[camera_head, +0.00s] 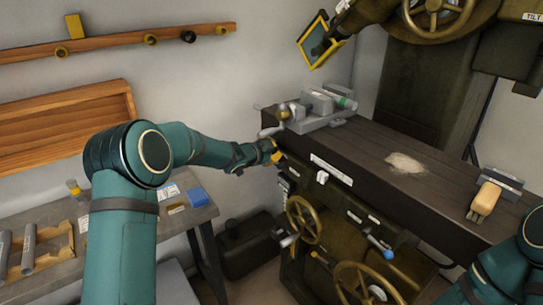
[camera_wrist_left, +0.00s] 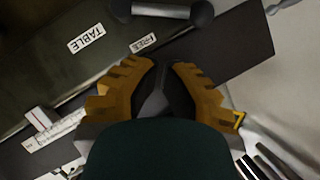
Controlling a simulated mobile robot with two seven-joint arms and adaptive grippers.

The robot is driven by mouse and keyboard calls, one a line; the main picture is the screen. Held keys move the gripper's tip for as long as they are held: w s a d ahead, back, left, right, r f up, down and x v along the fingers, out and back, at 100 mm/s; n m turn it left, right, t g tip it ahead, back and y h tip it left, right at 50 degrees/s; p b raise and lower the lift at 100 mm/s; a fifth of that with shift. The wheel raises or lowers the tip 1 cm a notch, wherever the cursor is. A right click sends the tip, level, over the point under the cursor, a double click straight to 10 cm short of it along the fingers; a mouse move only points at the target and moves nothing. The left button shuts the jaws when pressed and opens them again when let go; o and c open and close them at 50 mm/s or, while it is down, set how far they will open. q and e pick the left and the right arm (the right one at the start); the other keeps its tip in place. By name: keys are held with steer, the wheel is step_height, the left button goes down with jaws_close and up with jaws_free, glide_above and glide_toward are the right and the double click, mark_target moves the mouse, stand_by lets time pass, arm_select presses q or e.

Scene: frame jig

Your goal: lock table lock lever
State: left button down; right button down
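My left gripper (camera_head: 274,153) is at the near left end of the machine table, by its front edge. In the left wrist view, its yellow ridged fingers (camera_wrist_left: 164,68) are drawn together, with nothing visible held between them. A grey lever (camera_head: 269,132) shows just above the gripper in the head view. Labels reading TABLE (camera_wrist_left: 86,39) and FREE (camera_wrist_left: 143,43) are on the dark face beside it. My right gripper is out of view.
The dark machine table (camera_head: 360,150) carries a grey vise (camera_head: 318,103), a pile of chips (camera_head: 405,163) and a yellow-handled brush (camera_head: 485,198). Brass handwheels (camera_head: 303,219) and a blue-knobbed lever (camera_head: 388,254) are below. A side bench (camera_head: 120,225) stands left.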

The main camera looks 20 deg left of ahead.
arm_select(q)
steer(key=shift+w+a+f, duration=0.3)
steer(key=shift+w+f, duration=0.25)
steer(key=shift+f, duration=0.2)
steer(key=shift+w+a+f, duration=0.25)
steer(key=shift+w+f, duration=0.25)
steer(key=shift+f, duration=0.2)
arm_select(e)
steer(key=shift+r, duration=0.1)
